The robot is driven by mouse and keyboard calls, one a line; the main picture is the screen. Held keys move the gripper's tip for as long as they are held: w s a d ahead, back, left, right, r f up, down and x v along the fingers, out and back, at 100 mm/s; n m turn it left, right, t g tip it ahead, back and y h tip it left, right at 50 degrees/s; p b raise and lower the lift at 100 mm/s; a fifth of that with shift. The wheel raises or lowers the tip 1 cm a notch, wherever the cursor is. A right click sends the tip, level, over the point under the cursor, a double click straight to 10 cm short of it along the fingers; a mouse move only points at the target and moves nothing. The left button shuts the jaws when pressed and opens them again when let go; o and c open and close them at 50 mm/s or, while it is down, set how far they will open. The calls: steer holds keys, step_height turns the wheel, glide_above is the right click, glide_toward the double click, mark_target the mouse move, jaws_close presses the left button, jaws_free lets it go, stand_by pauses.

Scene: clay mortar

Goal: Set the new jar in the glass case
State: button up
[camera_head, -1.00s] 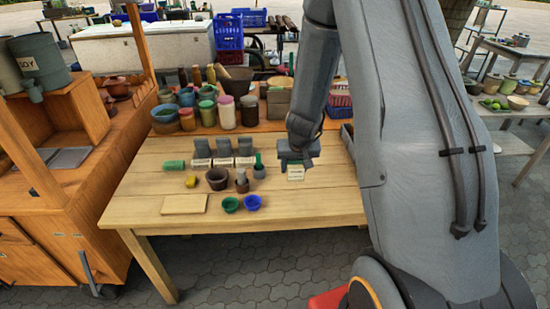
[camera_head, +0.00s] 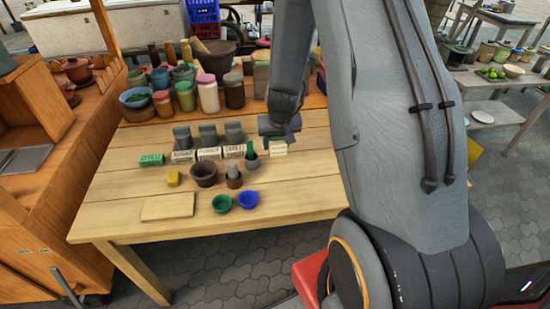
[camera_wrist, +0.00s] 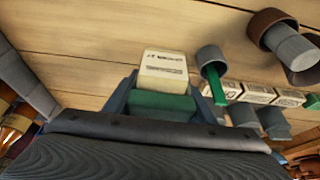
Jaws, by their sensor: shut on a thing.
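My gripper (camera_head: 279,134) is low over the right part of the wooden table. It is shut on a small block with a cream labelled face (camera_head: 278,148). In the wrist view, my gripper (camera_wrist: 163,98) has its fingers on either side of the green part (camera_wrist: 163,104) of this block; its cream end (camera_wrist: 163,70) carries dark print too small to read. I cannot tell whether the block touches the table. No glass case can be made out. Several lidded jars (camera_head: 208,95) stand at the back of the table; I cannot tell which is the new jar.
A brown mortar (camera_head: 204,174), a grey cup with a green stick (camera_head: 250,162), a green bowl (camera_head: 222,203) and a blue bowl (camera_head: 248,200) stand left of my gripper. Grey blocks with label cards (camera_head: 208,153) stand behind them. The table's front right (camera_head: 300,190) is clear.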

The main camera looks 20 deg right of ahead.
steer(key=shift+f, duration=2.55)
steer(key=shift+f, duration=0.1)
steer(key=o, duration=1.2)
steer(key=shift+f, duration=0.1)
steer(key=shift+o, duration=0.2)
